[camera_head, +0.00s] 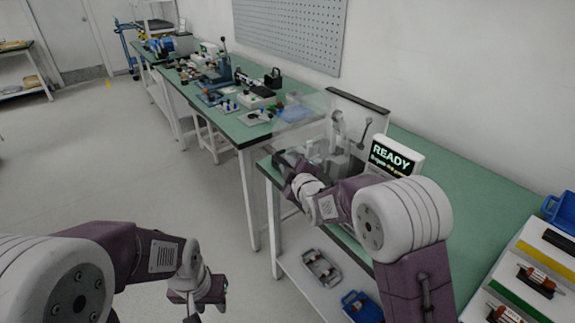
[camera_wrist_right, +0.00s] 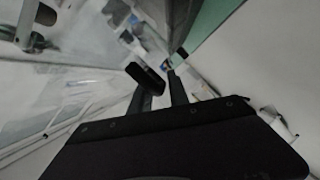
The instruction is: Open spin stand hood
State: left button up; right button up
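The spin stand (camera_head: 345,150) is on the green bench in the head view, under a clear hood (camera_head: 303,112) that is hard to make out. My right gripper (camera_head: 284,162) is at the hood's lower front left side, partly hidden by its own wrist. In the right wrist view, my right gripper's fingers (camera_wrist_right: 160,88) are apart, with a dark bar (camera_wrist_right: 146,78) at their tips. I cannot tell whether they grip it. My left gripper (camera_head: 205,292) hangs low over the floor, away from the stand; its finger gap is unclear.
A display reading READY (camera_head: 392,160) stands right of the spin stand. A rack with parts (camera_head: 535,275) is at the far right. A lower shelf holds a grey tray (camera_head: 321,268) and a blue bin (camera_head: 362,306). Another bench with tools (camera_head: 245,130) stands behind. Floor at left is clear.

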jog(key=shift+w+a, duration=0.1)
jog(key=shift+w, duration=0.1)
grip_shut()
dwell(1.3)
